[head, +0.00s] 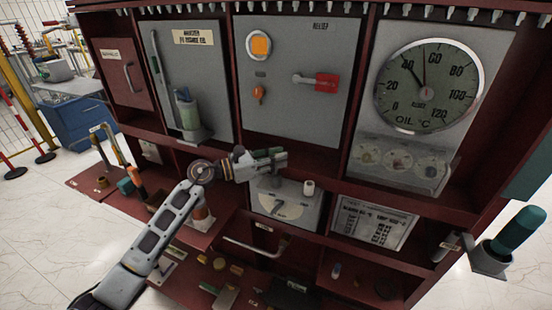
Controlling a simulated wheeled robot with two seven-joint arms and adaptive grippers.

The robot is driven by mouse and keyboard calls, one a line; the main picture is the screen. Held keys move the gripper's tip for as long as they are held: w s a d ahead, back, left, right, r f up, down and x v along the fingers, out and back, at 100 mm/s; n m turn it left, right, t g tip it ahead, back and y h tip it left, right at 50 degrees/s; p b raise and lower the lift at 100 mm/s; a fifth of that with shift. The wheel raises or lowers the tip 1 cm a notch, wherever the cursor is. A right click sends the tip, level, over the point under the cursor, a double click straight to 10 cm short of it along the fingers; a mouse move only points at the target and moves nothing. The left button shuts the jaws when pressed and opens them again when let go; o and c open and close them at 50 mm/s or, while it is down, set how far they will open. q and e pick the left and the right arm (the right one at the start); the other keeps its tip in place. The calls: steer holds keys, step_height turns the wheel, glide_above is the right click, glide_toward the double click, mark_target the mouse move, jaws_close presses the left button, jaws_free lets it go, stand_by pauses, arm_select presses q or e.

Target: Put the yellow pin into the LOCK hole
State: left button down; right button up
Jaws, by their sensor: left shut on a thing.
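My left gripper (283,157) reaches in from the left, in front of the lower edge of the middle grey panel. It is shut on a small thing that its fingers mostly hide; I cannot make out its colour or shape. Just below stands a small grey panel (287,208) with a pale dial and a cream knob (309,187). I cannot read a LOCK label or pick out its hole. Small yellow pieces (219,263) lie on the lower shelf; I cannot tell if one is a pin. My right gripper is not in view.
The dark red cabinet (358,165) has projecting shelf edges around the gripper. A red handle (326,82) and an orange knob (259,92) stick out above. An oil gauge (428,86) is at right. Loose parts clutter the lower shelf.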

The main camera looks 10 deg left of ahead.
arm_select(q)
steer(key=shift+f+b, duration=0.6)
steer(key=shift+f, duration=0.15)
steer(key=shift+f+b, duration=0.6)
steer(key=shift+f, duration=0.05)
stand_by(0.4)
steer(key=c, duration=1.2)
jaws_free()
steer(key=shift+c, duration=0.2)
steer(key=shift+a, duration=0.1)
steer(key=v, duration=0.7)
steer(key=shift+s+a, duration=0.25)
steer(key=shift+a, duration=0.1)
steer(key=shift+r, duration=0.1)
